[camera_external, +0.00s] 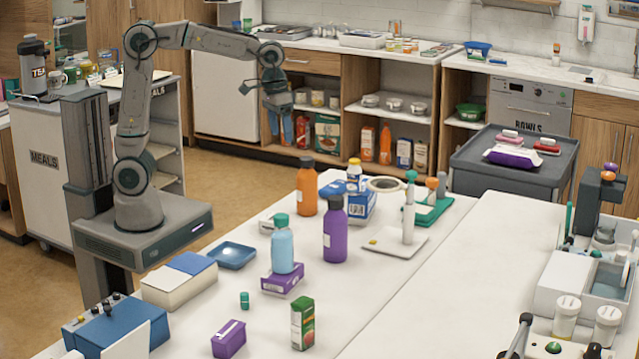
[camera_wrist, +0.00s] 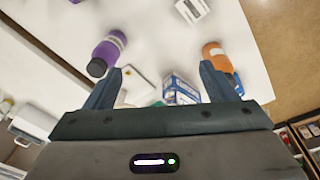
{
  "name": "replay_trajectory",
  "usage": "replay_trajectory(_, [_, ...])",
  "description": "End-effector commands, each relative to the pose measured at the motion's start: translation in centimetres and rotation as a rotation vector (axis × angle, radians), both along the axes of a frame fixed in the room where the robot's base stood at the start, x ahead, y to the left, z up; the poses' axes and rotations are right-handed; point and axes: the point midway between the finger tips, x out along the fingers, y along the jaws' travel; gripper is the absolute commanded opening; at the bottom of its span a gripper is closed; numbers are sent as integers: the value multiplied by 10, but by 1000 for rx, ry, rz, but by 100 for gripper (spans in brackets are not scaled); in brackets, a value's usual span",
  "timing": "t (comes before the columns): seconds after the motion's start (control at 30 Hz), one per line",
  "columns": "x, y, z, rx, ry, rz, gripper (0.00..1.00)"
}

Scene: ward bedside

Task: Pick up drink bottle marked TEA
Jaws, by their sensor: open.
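Three capped drink bottles stand on the white table: an orange one (camera_external: 307,188), a purple one (camera_external: 335,232) and a light-blue one with a green cap (camera_external: 282,247), set on a purple box. I cannot read TEA on any of them. A dark flask (camera_external: 36,70) at the far left, by the MEALS cart, shows the letters TEA. My gripper (camera_external: 280,123) is raised above and behind the table, open and empty. In the wrist view, between and beyond its fingers (camera_wrist: 161,70), the purple bottle (camera_wrist: 107,52) is at left and the orange bottle (camera_wrist: 217,56) at right.
A white stand (camera_external: 396,242), blue dish (camera_external: 232,256) and small cartons are nearby.

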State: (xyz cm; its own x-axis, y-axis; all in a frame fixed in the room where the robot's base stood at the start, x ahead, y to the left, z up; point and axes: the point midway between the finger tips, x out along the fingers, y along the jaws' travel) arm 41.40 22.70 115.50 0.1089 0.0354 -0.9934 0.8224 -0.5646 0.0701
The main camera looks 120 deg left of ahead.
Motion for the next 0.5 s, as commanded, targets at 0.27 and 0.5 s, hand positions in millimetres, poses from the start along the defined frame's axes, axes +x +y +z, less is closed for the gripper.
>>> replay_trajectory(0.27, [-9, 140, -26, -49, 69, 414, 78])
replay_trajectory(0.5, [-25, 193, -39, -65, 94, 578, 78])
